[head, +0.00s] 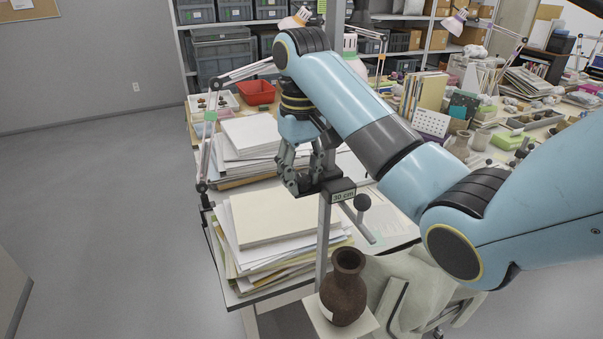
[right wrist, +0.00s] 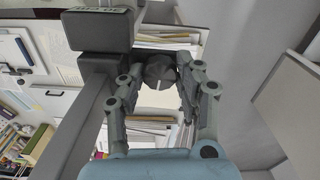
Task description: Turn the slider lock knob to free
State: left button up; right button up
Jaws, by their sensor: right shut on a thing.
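A dark slider block (head: 331,184) with a label reading "30 cm" sits on a grey upright post (head: 323,235) beside the table. My right gripper (head: 296,186) is at the left side of the block, pointing down. In the right wrist view the slider block (right wrist: 98,30) is at upper left, beside the post (right wrist: 88,110). The round dark lock knob (right wrist: 160,72), with a pale line on its face, is between the fingers of my right gripper (right wrist: 160,80), which is shut on it. The knob is mostly hidden in the head view. My left gripper is not in view.
Paper stacks (head: 285,222) lie on the table just behind and below the gripper. A brown vase (head: 344,288) stands in front on a pale board. Open floor (head: 110,210) is at left.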

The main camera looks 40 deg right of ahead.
jog(key=shift+w+n, duration=0.1)
jog(key=shift+n, duration=0.6)
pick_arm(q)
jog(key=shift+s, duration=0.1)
pick_arm(e)
jog(key=o, duration=0.9)
jog(key=shift+c, duration=0.2)
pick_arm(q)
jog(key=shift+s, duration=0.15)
